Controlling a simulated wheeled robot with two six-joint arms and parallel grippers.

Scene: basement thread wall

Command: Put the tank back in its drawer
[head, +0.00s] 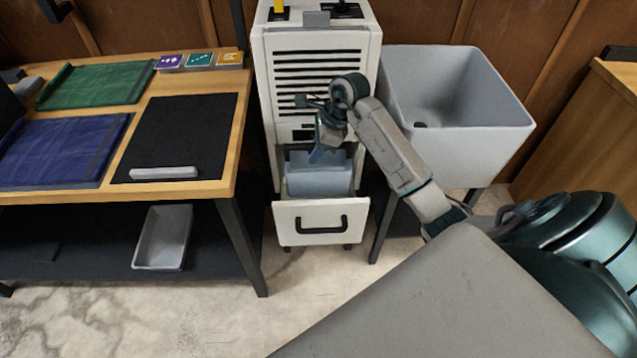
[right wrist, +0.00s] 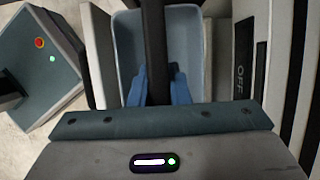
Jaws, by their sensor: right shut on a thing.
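The tank (head: 318,182) is a pale blue open tub. It sits within the pulled-out drawer (head: 320,222), behind the white front with its dark handle. My right gripper (head: 322,152) is over the tank in the head view. In the right wrist view its blue fingers (right wrist: 159,82) are shut on the tank's dark carrying bar (right wrist: 155,35), which crosses above the tank's empty-looking inside (right wrist: 188,40). I cannot tell whether the tank rests on the drawer floor or hangs just above it. My left gripper is not in view.
The drawer belongs to a white slatted machine (head: 320,45). A grey sink (head: 455,95) stands close on the right. A wooden bench (head: 215,120) with mats stands on the left, with a grey tray (head: 163,238) on its lower shelf. The floor before the drawer is clear.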

